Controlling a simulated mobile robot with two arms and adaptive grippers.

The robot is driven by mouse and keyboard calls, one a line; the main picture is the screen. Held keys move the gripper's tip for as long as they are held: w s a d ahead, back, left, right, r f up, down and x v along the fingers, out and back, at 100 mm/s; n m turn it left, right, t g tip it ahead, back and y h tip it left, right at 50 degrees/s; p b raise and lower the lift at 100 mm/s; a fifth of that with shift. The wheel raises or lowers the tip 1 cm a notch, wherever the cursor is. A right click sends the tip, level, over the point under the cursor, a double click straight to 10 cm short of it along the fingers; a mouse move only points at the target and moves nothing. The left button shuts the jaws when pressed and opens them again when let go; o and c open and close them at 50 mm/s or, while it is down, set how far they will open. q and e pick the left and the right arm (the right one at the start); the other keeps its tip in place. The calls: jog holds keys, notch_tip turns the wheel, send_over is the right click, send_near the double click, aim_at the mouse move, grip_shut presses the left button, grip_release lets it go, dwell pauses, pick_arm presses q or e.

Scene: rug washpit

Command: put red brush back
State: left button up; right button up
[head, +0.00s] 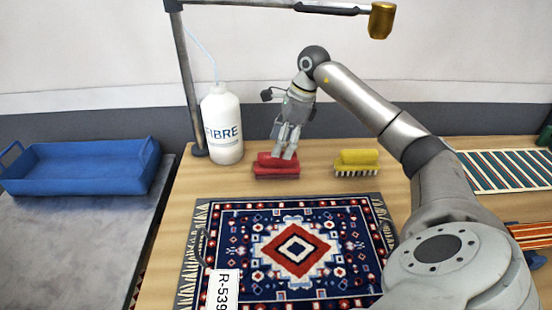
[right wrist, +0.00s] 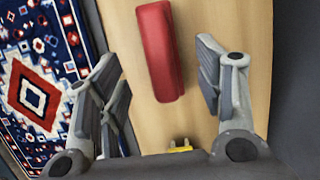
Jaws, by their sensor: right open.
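The red brush (head: 272,170) lies on the wooden table, behind the patterned rug and in front of the white bottle's right side. My right gripper (head: 286,152) points down at it, with its fingertips in front of part of the brush's top in the head view. In the right wrist view the open fingers (right wrist: 162,92) stand apart, and the red brush (right wrist: 160,50) shows between and beyond them, with clear wood on both sides. I cannot tell whether the fingers touch it. My left gripper is not in view.
A yellow brush (head: 357,158) stands to the right, bristles down. The patterned rug (head: 300,285) covers the front. A blue tray (head: 80,170) sits far left; a striped rug (head: 500,170) lies right.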

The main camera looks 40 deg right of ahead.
jog(key=shift+v, duration=1.9)
jog(key=shift+f, duration=0.1)
